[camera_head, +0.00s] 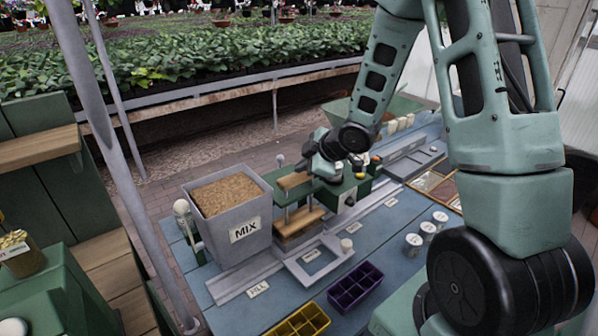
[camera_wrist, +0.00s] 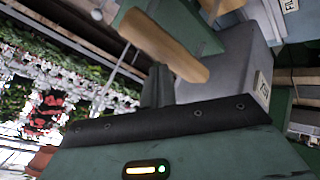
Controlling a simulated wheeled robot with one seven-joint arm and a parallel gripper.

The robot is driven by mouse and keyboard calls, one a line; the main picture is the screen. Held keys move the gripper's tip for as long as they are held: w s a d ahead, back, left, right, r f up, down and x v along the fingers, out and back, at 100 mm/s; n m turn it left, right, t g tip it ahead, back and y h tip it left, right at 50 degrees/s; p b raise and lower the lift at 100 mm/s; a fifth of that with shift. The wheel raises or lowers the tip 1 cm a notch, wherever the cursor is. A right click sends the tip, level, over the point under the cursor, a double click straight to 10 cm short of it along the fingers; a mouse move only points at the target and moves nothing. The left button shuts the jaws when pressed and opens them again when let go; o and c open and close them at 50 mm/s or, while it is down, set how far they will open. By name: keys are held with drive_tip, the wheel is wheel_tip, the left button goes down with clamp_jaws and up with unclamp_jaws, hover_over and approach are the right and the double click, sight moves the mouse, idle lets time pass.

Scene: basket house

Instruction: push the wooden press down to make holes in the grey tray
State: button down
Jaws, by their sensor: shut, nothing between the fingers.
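The wooden press (camera_head: 300,221) stands on the blue bench, right of the MIX bin, with a wooden bar handle (camera_head: 293,181) above its plate. The handle also crosses the wrist view (camera_wrist: 160,45). My gripper (camera_head: 311,166) is shut and empty, close beside the handle's right end. Its dark fingers (camera_wrist: 158,84) point at the handle in the wrist view; I cannot tell whether they touch it. The grey tray cannot be made out clearly under the press plate. A grey open frame (camera_head: 318,260) lies in front.
The grey MIX bin (camera_head: 227,250), full of brown mix, stands left of the press. Purple (camera_head: 355,288) and yellow (camera_head: 299,325) cell trays lie at the front. A green box (camera_head: 350,187) stands right of the press. White labelled pots (camera_head: 428,229) stand further right.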

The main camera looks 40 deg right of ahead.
drive_tip(key=shift+f+b, duration=0.95)
drive_tip(key=shift+f, duration=0.2)
idle(0.7)
drive_tip(key=shift+r, duration=0.1)
drive_tip(key=shift+r+p, duration=2.05)
drive_tip(key=shift+r, duration=0.15)
wheel_tip(320, 180, up, 5)
drive_tip(key=p, duration=0.4)
drive_tip(key=shift+p, duration=0.3)
